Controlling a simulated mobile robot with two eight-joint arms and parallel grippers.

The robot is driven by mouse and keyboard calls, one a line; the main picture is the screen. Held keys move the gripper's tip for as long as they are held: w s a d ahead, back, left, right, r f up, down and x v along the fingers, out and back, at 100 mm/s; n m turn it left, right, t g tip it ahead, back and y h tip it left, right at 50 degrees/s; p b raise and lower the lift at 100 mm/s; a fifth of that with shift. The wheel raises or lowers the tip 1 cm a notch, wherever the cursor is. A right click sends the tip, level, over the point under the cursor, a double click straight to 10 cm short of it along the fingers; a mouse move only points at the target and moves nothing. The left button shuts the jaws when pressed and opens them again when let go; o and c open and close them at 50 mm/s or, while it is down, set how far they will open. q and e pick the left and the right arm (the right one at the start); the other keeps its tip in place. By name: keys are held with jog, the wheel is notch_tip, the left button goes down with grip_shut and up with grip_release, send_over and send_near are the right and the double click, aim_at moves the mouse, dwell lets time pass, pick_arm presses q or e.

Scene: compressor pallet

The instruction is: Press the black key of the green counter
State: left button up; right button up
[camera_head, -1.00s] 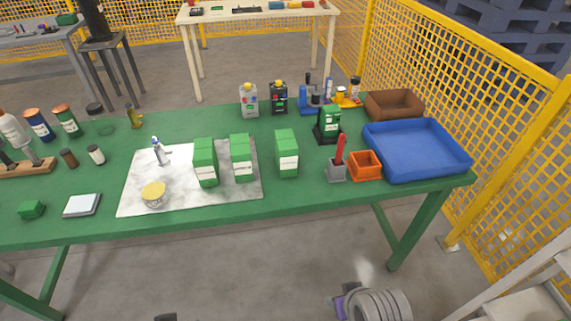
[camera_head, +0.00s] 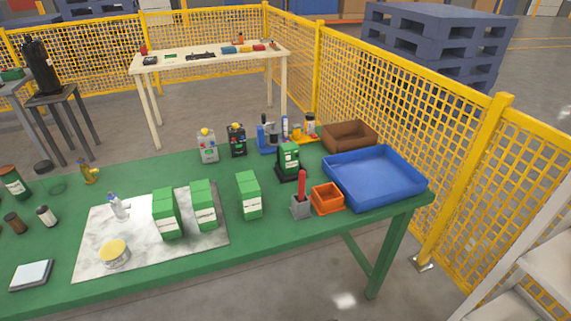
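A green device with a dark base (camera_head: 289,161), which looks like the counter, stands upright on the green table (camera_head: 282,243), right of the middle. Its front has a pale panel. A black key cannot be made out on it at this size. A red-handled grey item (camera_head: 301,195) stands in front of it, slightly to the right. Neither my left nor my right gripper is in view.
Green-and-white boxes (camera_head: 249,195) stand left of the device, two of them on a marbled sheet (camera_head: 100,226). An orange bin (camera_head: 327,199), a blue tray (camera_head: 375,178) and a brown tray (camera_head: 350,136) lie right. Yellow mesh fencing (camera_head: 400,123) runs behind.

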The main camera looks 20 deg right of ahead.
dwell(0.4)
grip_shut()
dwell(1.6)
